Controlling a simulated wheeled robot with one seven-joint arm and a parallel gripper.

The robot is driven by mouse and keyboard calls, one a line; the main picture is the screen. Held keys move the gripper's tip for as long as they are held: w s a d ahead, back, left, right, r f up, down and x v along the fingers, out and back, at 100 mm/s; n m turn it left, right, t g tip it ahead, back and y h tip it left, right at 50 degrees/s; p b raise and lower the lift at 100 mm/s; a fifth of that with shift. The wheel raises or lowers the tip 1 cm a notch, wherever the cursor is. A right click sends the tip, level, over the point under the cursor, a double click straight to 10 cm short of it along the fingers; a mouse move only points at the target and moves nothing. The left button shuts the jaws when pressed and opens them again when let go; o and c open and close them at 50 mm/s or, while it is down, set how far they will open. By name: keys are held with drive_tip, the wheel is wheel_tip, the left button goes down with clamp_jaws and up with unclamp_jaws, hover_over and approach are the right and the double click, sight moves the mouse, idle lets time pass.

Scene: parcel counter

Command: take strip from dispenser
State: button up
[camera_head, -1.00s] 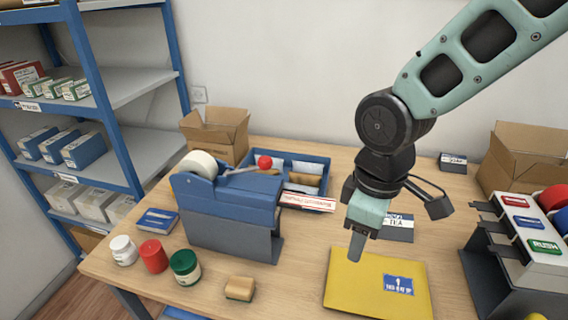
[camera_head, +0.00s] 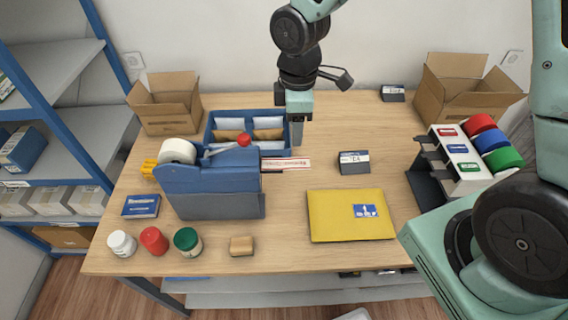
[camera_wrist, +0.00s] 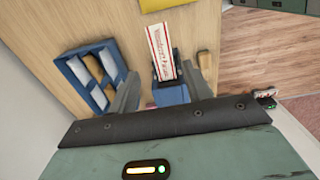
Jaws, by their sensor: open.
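The blue tape dispenser (camera_head: 210,190) stands at the left of the counter, with a white roll (camera_head: 178,151) and a red-knobbed lever on top. A white strip with red print (camera_head: 286,163) sticks out of its right side; the strip also shows in the wrist view (camera_wrist: 160,52), running away from the blue dispenser (camera_wrist: 171,95). My gripper (camera_head: 297,140) points down just above and behind the strip. In the wrist view my gripper (camera_wrist: 162,72) is open, with one finger on either side of the strip and dispenser end. I cannot tell whether a finger touches the strip.
A blue divided tray (camera_head: 215,121) with envelopes lies behind the dispenser, close to my gripper. A yellow envelope (camera_head: 333,217) and a dark box (camera_head: 354,162) lie to the right. Three jars and a sponge (camera_head: 241,246) line the front. A roll rack (camera_head: 455,160) stands right.

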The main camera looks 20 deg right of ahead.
sight(295, 163)
wheel_tip(295, 163, down, 10)
drive_tip(key=b, duration=0.8)
drive_tip(key=shift+f, duration=0.25)
drive_tip(key=c, duration=0.5)
